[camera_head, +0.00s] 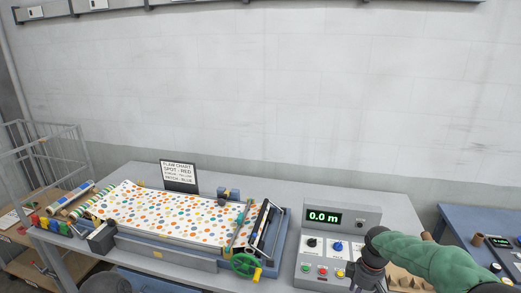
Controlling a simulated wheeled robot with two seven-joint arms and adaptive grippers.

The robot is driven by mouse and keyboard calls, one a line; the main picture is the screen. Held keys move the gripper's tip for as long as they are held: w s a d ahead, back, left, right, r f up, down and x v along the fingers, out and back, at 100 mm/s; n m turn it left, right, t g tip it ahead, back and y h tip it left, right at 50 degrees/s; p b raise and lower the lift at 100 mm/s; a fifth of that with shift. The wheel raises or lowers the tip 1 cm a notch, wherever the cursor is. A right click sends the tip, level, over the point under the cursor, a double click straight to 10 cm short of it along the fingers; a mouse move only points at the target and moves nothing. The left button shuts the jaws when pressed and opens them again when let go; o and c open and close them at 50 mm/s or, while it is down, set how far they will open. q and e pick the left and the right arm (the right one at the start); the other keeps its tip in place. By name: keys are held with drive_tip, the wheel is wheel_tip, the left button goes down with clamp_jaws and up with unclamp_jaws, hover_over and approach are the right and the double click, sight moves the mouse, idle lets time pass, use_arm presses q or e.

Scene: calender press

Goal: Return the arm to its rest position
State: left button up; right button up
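My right arm comes in from the right in a green sleeve. It ends in a dark gripper (368,280) at the right edge of the grey control box (325,245). The gripper points down and its fingertips are not clear at the bottom of the picture, so I cannot tell whether it is open or shut. My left gripper does not show. The calender press (180,262) stands left of the box with a dotted sheet (180,212) across it and a green handwheel (244,264) at its right end.
The control box display reads 0.0 m. A sign (179,174) stands behind the press on the grey table (300,190). A wire cage (45,150) is at the left. A blue bench (462,218) is at the right. Bare table lies behind the press and box.

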drive_tip(key=s+a+f+m+y+b, duration=0.1)
drive_tip(key=s+a+f+m, duration=0.1)
drive_tip(key=s+a+f, duration=0.6)
drive_tip(key=s+a+f+m+y+b, duration=0.1)
drive_tip(key=s+a+f+m+b, duration=0.15)
drive_tip(key=f, duration=0.85)
drive_tip(key=s+a+f+m+y+b, duration=0.15)
drive_tip(key=s+a+f, duration=0.25)
drive_tip(key=a+f, duration=0.45)
drive_tip(key=s+a+f+m, duration=0.1)
drive_tip(key=s+f+m, duration=0.4)
drive_tip(key=s, duration=0.5)
drive_tip(key=shift+s+a+f+b, duration=0.15)
drive_tip(key=shift+s+f+b, duration=0.2)
drive_tip(key=shift+s+f, duration=0.1)
